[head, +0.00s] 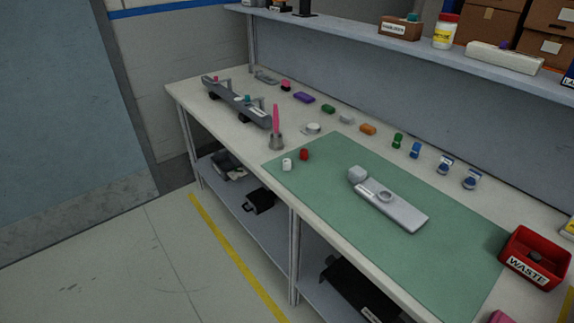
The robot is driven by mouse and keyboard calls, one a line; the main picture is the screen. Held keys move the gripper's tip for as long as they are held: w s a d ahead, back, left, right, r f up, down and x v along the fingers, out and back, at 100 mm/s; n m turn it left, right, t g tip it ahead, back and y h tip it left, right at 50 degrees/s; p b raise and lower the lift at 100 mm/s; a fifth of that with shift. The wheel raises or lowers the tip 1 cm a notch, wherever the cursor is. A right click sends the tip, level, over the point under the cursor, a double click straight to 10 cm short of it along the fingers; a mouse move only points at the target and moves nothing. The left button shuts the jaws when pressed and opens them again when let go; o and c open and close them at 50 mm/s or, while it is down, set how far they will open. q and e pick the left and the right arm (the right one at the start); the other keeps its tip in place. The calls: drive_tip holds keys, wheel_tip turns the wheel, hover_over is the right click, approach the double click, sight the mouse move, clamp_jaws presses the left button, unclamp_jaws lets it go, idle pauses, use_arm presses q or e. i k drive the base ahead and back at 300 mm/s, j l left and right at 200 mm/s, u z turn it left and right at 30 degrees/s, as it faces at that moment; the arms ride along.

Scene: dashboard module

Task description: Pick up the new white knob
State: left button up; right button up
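A small white cylindrical knob (287,164) stands upright near the left corner of the green mat (440,262). A red knob (304,154) of similar size stands just to its right, apart from it. A pale grey module (402,211) with a round ring on top lies on the middle of the mat. A flat white round piece (313,128) lies on the bench behind the knobs. Neither of my grippers is in view.
A grey cup with a pink tool (276,128) stands behind the white knob. A long dark rack (236,103) lies at the bench's far left. Several small coloured parts line the back. A red waste bin (535,258) stands at right. The mat's front is clear.

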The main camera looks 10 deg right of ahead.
sight(286, 163)
drive_tip(key=z, duration=0.8)
drive_tip(key=i+j+z, duration=0.1)
drive_tip(key=z, duration=0.3)
drive_tip(key=j+z, duration=0.2)
drive_tip(key=z, duration=0.2)
drive_tip(key=i+j+z, duration=0.1)
drive_tip(key=z, duration=0.3)
drive_tip(key=j+z, duration=0.35)
drive_tip(key=k+j+z, duration=0.1)
drive_tip(key=j+z, duration=0.25)
drive_tip(key=j, duration=0.25)
drive_tip(key=k+j+z, duration=0.2)
drive_tip(key=j, duration=0.25)
drive_tip(key=j+z, duration=0.15)
drive_tip(key=j, duration=0.3)
drive_tip(key=k+j, duration=0.1)
drive_tip(key=j, duration=0.3)
drive_tip(key=k+j, duration=0.15)
drive_tip(key=j, duration=0.2)
drive_tip(key=k+j, duration=0.1)
drive_tip(key=j, duration=0.3)
drive_tip(key=k+j, duration=0.15)
drive_tip(key=j, duration=0.2)
drive_tip(key=i+z, duration=0.05)
